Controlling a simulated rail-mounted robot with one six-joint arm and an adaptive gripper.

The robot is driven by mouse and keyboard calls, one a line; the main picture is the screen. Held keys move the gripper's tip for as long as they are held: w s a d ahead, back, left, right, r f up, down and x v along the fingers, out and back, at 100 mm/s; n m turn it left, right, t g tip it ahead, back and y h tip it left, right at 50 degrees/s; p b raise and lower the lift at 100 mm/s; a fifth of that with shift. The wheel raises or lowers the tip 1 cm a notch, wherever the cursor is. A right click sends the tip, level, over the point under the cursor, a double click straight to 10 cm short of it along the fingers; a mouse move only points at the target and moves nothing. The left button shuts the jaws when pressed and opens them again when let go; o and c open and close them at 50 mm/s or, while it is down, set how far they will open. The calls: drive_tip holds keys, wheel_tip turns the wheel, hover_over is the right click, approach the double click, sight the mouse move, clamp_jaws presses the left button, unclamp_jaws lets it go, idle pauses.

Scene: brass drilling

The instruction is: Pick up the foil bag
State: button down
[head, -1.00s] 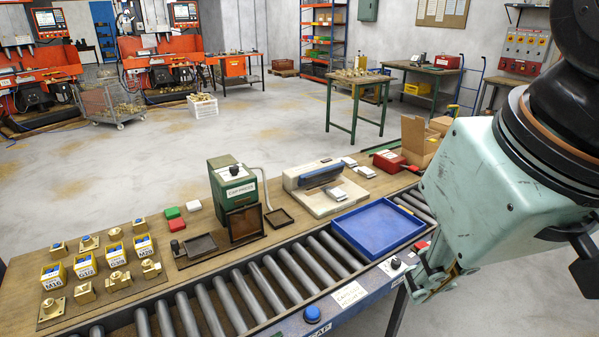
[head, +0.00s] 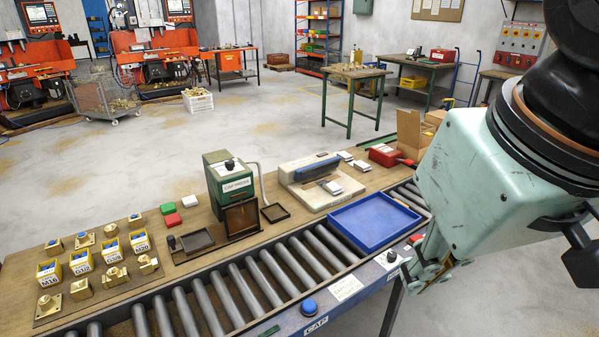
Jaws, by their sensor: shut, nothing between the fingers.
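I cannot make out a foil bag for certain. Small whitish-grey flat packets lie around the bench sealer: one on its front (head: 332,187) and two behind its right end, one (head: 345,156) beside the other (head: 362,165). They are too small to tell whether any is the foil bag. The sealer (head: 312,180) is cream with a blue bar across its top. My gripper (head: 412,283) hangs at the lower right, in front of the conveyor's front edge and away from the packets. It is shut and empty, with its fingers partly hidden by its own body.
An empty blue tray (head: 375,224) sits on the roller conveyor (head: 215,299). A green press (head: 230,184) stands left of the sealer. A red box (head: 384,155) and an open cardboard box (head: 413,133) stand to the right. Brass parts and labelled yellow boxes (head: 82,262) fill the bench's left end.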

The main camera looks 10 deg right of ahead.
drive_tip(key=c, duration=3.3)
unclamp_jaws()
drive_tip(key=shift+c, duration=0.2)
drive_tip(key=o, duration=1.5)
drive_tip(key=shift+o, duration=0.2)
